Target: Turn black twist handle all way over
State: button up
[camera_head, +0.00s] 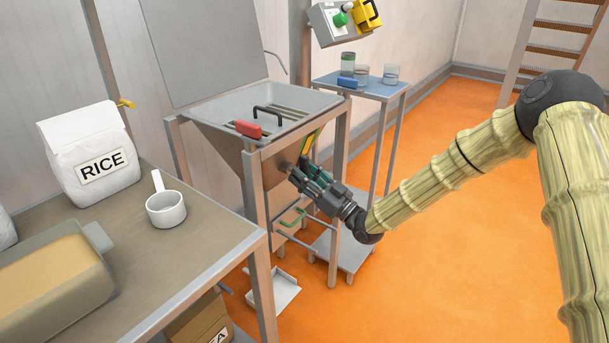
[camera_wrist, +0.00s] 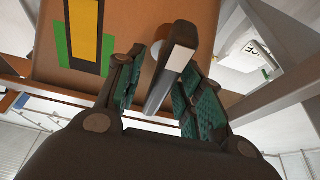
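The black twist handle (camera_wrist: 180,48) is a dark bar with a pale end face, in front of the brown hopper wall in the wrist view. It lies between the two green-padded fingers of my gripper (camera_wrist: 170,62). The fingers are spread, with a visible gap on the left finger's side. I cannot tell whether the right finger touches the bar. In the head view my gripper (camera_head: 297,172) is at the lower front of the hopper (camera_head: 222,143), and the fingers largely hide the handle there.
A yellow and green strip (camera_wrist: 84,32) is on the hopper wall. A bench (camera_head: 205,222) holds a rice bag (camera_head: 90,153) and a white cup (camera_head: 166,209). Orange floor is clear at right.

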jog(key=shift+s, duration=0.1)
jog(key=v, duration=1.2)
jog(key=s+d+f+m+g+h, duration=0.1)
jog(key=s+f+m+g+h, duration=0.2)
jog(key=s+f, duration=0.5)
jog(key=s+d+f+m+h, duration=0.1)
jog(key=s+f+m+h, duration=0.3)
jog(key=f, duration=0.8)
jog(key=s+f+m+g+h, duration=0.15)
jog(key=s+f+h, duration=0.35)
jog(key=f, duration=0.5)
jog(key=s+d+f+m+g+h, duration=0.1)
jog(key=s+d+f+g+h, duration=0.2)
jog(key=s, duration=0.7)
jog(key=s+d+f+m+g+h, duration=0.1)
jog(key=s+d+f+g, duration=0.15)
jog(key=s+d, duration=0.45)
jog(key=s+d+f+m+g+h, duration=0.1)
jog(key=s+d+f+g+h, duration=0.15)
jog(key=s, duration=0.95)
notch_tip(320, 180, up, 19)
jog(key=p, duration=1.9)
jog(key=shift+w+g, duration=0.3)
jog(key=shift+g, duration=0.05)
